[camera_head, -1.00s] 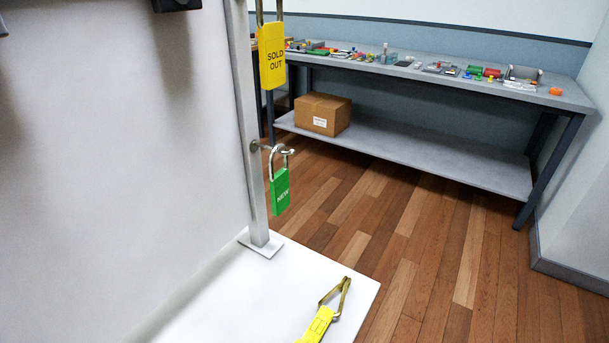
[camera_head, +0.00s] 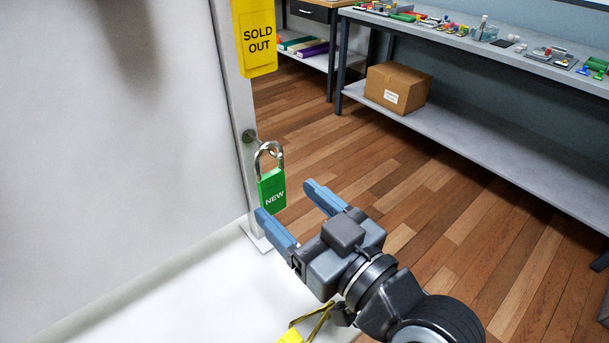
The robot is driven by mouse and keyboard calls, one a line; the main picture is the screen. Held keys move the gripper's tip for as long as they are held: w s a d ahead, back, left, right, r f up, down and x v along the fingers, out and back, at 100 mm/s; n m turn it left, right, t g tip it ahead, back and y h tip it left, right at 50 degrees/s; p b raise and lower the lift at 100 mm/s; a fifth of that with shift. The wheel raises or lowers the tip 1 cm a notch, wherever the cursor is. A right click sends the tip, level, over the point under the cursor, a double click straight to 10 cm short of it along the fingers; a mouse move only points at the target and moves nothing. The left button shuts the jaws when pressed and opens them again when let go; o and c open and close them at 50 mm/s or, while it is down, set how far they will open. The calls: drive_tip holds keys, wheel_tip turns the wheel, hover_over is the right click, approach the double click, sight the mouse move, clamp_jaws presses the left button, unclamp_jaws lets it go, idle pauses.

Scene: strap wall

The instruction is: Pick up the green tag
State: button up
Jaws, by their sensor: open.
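The green tag (camera_head: 272,190) reads "NEW" and hangs upright by a metal loop (camera_head: 268,156) from a short hook (camera_head: 249,136) on a grey post. My gripper (camera_head: 285,200) is in the lower middle, pointing up and left at the tag. Its two blue fingers are spread open with nothing seen held. The left fingertip is near the tag's lower edge and the other is to its right. I cannot tell whether a finger touches the tag.
A yellow "SOLD OUT" tag (camera_head: 255,42) hangs above on the post (camera_head: 239,115). Another yellow tag (camera_head: 290,336) with a strap lies on the white base (camera_head: 180,300), partly behind my arm. A shelf table (camera_head: 480,120) with a cardboard box (camera_head: 398,87) stands behind.

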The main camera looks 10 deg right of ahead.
sight(274, 185)
drive_tip(key=shift+x, duration=1.25)
drive_tip(key=shift+p+x, duration=0.9)
drive_tip(key=shift+x, duration=1.8)
drive_tip(key=shift+w+d+f, duration=0.1)
drive_tip(key=shift+d+f, duration=0.05)
drive_tip(key=shift+d, duration=0.05)
drive_tip(key=shift+c, duration=0.3)
drive_tip(key=c, duration=1)
